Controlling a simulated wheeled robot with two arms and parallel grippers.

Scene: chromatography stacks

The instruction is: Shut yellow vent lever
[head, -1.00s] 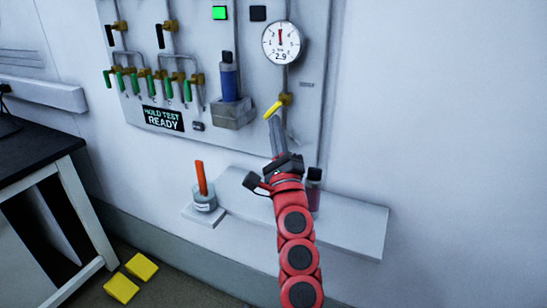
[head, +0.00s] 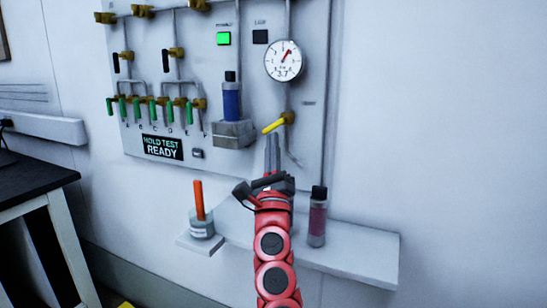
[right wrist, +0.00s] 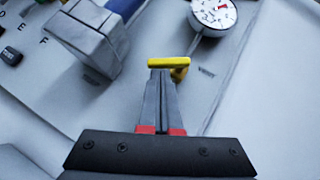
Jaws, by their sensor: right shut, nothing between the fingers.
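The yellow vent lever (head: 273,126) sits on a brass valve (head: 288,118) on the panel, below the round gauge. In the head view it points left and slightly down from the valve. The lever also shows in the right wrist view (right wrist: 167,62), just beyond the fingertips. My right gripper (head: 272,140) is shut and empty, its fingers pointing up just below the lever. In the right wrist view its fingertips (right wrist: 161,76) look close under the lever; I cannot tell whether they touch it. My left gripper is not in view.
The gauge (head: 289,61) reads 3.7. A blue column (head: 231,100) stands in a grey block (head: 233,134) left of the lever. Green-handled valves (head: 153,112) are at left.

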